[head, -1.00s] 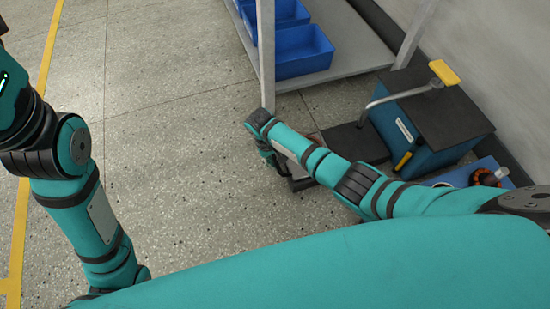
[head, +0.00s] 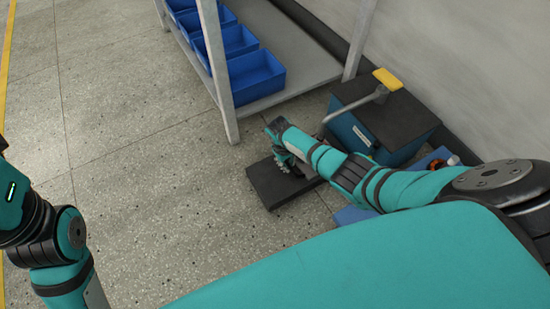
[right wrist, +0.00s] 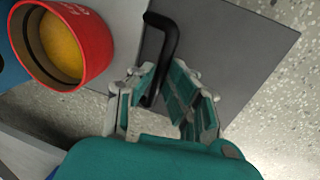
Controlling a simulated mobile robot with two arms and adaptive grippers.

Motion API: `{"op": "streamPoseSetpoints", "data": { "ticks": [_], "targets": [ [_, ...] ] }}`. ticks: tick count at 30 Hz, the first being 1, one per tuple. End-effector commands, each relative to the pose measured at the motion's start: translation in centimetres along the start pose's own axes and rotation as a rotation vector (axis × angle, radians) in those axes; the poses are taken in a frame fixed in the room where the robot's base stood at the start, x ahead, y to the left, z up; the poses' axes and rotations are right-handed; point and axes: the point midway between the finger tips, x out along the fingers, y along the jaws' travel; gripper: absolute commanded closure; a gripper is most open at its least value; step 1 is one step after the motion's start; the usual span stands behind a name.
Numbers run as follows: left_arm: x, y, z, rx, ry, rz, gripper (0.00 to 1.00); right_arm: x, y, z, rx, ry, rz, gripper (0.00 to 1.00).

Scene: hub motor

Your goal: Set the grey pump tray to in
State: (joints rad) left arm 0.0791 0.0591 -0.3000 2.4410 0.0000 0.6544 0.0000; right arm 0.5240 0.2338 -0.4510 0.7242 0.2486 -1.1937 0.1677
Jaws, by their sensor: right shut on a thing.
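The grey pump tray (head: 272,190) shows in the head view as a flat dark slab low over the floor, partly hidden by my right arm. In the right wrist view the tray (right wrist: 245,50) is a grey plate with a black bent handle (right wrist: 165,35). My right gripper (head: 284,158) is at the tray; in the right wrist view its fingers (right wrist: 165,98) are on either side of the handle's end, shut on it. My left arm is at the left edge of the head view, with its gripper out of frame.
A blue pump box (head: 365,130) with a dark top and yellow-gripped lever (head: 387,79) stands behind my right arm. A rack (head: 295,85) with several blue bins stands at the back. A red cup-like part (right wrist: 95,40) is near the tray. The floor at left is open.

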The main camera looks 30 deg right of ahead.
Motion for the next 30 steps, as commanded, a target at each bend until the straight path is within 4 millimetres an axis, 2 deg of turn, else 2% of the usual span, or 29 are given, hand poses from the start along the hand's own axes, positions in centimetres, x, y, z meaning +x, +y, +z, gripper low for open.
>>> {"op": "streamPoseSetpoints", "data": {
  "ticks": [6,18,19,24,30],
  "targets": [
    [0.0,0.0,0.0,-0.001,-0.002,-0.001,0.60,0.3,1.7,0.0,0.001,-0.002,0.001,1.00],
    [0.0,0.0,0.0,-0.001,-0.002,-0.001,0.60,0.4,2.3,0.0,0.000,0.000,0.006,1.00],
    [0.0,0.0,0.0,-0.001,-0.002,-0.001,0.60,0.4,2.3,0.0,0.000,0.000,0.006,0.85],
    [0.0,0.0,0.0,-0.001,-0.001,-0.001,0.60,0.4,2.2,0.0,0.000,0.000,0.006,0.64],
    [-0.1,0.0,0.0,-0.001,-0.003,-0.001,0.60,0.4,2.0,0.0,0.000,0.000,0.002,0.64]
  ]
}}
